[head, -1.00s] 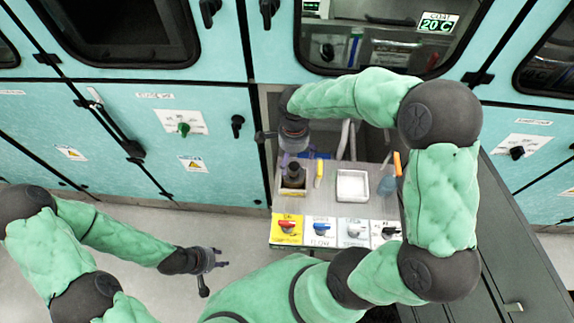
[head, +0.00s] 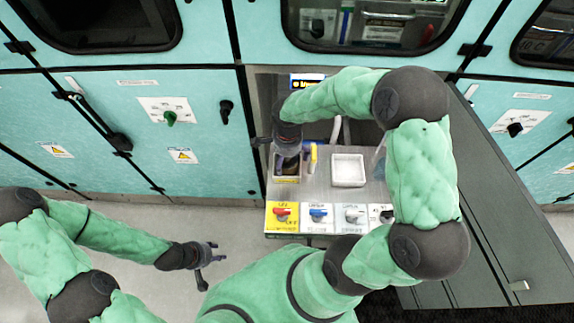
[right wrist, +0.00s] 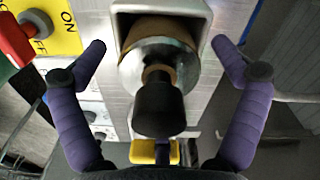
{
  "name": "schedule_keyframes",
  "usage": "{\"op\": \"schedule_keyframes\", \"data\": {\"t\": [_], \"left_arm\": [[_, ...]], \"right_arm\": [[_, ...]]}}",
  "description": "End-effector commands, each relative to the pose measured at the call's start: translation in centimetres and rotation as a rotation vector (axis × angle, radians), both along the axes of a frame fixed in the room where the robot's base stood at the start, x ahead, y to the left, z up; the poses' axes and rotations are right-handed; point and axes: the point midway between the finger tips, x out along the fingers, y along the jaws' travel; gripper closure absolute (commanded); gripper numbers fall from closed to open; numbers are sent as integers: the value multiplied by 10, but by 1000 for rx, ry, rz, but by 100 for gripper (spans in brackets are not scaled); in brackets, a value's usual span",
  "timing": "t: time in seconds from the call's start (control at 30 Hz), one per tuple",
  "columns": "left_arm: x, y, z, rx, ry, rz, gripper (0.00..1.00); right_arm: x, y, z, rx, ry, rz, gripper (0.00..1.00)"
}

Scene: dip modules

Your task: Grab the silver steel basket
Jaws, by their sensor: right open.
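A silver round metal piece (right wrist: 158,62) with a black knob (right wrist: 158,108) sits in a square, pale-rimmed well in the right wrist view. It looks like the steel basket, but its body is mostly hidden. My right gripper (right wrist: 160,46) is open, with its purple fingers on either side of it and no contact visible. In the head view, my right gripper (head: 284,150) is above the well at the panel's left and hides most of it. A white square tray (head: 348,170) sits to its right. My left gripper (head: 207,264) looks open and empty, low at the left.
The panel has red (head: 282,214), blue (head: 318,214) and grey (head: 353,215) switches along its front edge. A yellow-handled item (head: 312,158) stands close to my right gripper. Teal cabinets (head: 185,150) line the back. A dark open door (head: 500,220) bounds the right.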

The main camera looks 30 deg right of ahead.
Motion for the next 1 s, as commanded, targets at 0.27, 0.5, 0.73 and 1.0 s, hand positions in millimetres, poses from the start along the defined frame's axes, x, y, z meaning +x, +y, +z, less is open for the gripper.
{"op": "schedule_keyframes", "data": {"t": [0.27,0.5,0.73,1.0], "left_arm": [[0,0,-3,0,0,0,60],[0,0,-3,0,0,0,60],[0,0,-3,0,0,0,60],[0,0,6,0,0,0,60]], "right_arm": [[1,0,-9,0,-2,-1,3],[1,0,-9,0,-1,-1,62],[1,0,-9,0,-1,-1,72],[1,0,13,-1,-4,-1,72]]}}
